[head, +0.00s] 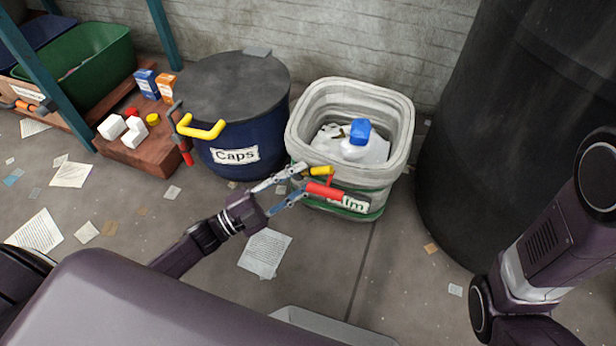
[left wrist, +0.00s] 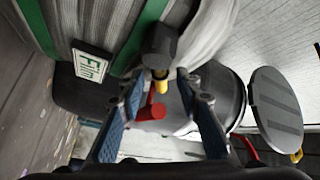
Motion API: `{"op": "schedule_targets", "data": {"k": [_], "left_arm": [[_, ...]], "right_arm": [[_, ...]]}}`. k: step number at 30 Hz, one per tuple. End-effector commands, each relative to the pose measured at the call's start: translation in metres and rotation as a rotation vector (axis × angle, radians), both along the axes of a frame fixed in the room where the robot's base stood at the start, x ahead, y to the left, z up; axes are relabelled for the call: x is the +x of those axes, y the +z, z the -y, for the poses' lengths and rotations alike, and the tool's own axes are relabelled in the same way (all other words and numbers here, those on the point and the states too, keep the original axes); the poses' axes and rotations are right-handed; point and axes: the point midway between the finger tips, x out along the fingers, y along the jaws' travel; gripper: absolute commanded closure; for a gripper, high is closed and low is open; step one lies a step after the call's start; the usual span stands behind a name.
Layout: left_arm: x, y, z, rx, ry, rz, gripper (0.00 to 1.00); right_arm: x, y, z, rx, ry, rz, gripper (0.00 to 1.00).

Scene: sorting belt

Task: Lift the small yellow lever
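The small yellow lever (head: 320,171) sticks out from the front rim area of the pale bin labelled Film. A red handle (head: 325,190) is just below it. My left gripper (head: 303,179) is open in front of the bin, its fingers pointing at the lever. In the left wrist view, the yellow lever (left wrist: 160,84) shows end-on between the fingertips (left wrist: 160,78), with a gap on each side. The red handle (left wrist: 152,110) also lies between the fingers there. My right gripper is out of view; only part of the right arm shows.
The Film bin (head: 396,135) holds white material and a blue-capped container (head: 359,132). The dark Caps bin (head: 235,125), with a larger yellow handle (head: 200,129), stands left of it. A big black drum (head: 480,140) is at right. Papers litter the floor.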

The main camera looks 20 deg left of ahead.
Motion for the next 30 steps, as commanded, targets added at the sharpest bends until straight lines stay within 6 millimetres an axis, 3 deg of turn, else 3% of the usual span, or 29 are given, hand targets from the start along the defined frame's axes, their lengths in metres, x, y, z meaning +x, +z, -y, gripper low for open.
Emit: {"op": "schedule_targets", "data": {"k": [6, 14, 23, 30], "left_arm": [[0.014, 0.003, 0.013, 0.001, 0.000, -0.001, 0.68], [0.016, 0.004, 0.014, 0.001, 0.000, -0.001, 0.68], [0.016, 0.004, 0.014, 0.001, 0.000, -0.001, 0.99], [0.015, 0.004, 0.014, 0.001, 0.001, -0.002, 1.00]], "right_arm": [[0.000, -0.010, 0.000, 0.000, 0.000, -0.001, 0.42], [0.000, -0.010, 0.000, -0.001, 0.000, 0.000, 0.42], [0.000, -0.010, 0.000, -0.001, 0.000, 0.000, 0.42], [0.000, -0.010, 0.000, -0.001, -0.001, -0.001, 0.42]]}}
